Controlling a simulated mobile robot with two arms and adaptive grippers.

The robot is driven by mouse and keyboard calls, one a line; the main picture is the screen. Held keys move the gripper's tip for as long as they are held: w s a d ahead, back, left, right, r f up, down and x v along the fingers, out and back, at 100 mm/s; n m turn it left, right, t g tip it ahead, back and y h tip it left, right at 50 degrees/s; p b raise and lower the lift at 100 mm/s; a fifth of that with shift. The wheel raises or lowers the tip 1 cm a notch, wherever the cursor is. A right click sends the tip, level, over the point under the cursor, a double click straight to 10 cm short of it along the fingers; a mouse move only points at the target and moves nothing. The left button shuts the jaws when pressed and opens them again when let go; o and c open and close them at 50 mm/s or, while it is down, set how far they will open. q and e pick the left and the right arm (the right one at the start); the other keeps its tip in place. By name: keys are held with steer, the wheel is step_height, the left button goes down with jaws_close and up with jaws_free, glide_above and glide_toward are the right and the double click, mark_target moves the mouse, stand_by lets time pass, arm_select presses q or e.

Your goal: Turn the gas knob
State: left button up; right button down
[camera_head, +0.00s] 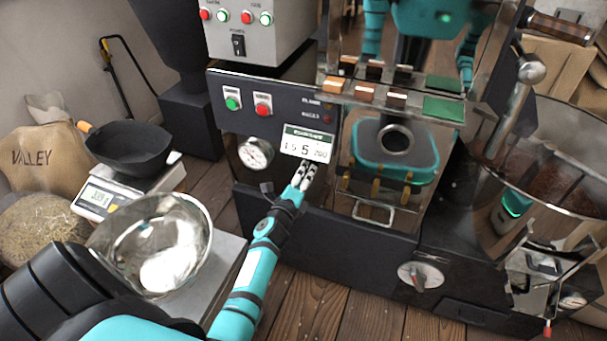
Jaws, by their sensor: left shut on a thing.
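My left gripper (303,178) reaches up to the front of the dark roaster (225,112), just under a white plate with a green header and numbers (306,143). Its fingers are closed on a small part at the panel, which appears to be the gas knob; the fingers hide most of it, so its angle cannot be read. A round pressure gauge (255,154) sits to the left of the fingers. My right gripper is not in view.
Green and red buttons (247,103) are above the gauge. A metal bowl (152,243) and a scale (105,195) with a black pan (130,149) stand at left. The cooling bin (570,217) is at right. Wooden floor shows in front.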

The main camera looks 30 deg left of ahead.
arm_select(q)
steer(key=n, duration=0.3)
steer(key=shift+n, duration=0.4)
steer(key=shift+f+n+p, duration=0.1)
steer(key=shift+n+p, duration=0.3)
steer(key=shift+n, duration=1)
steer(key=n+p, duration=0.1)
steer(key=n, duration=0.2)
steer(key=shift+f+n+p, duration=0.2)
steer(key=shift+n+p, duration=0.3)
steer(key=shift+n, duration=1.7)
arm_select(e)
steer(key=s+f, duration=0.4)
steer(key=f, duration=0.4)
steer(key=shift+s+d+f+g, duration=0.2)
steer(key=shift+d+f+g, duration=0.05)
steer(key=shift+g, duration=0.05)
arm_select(q)
steer(key=o, duration=1.2)
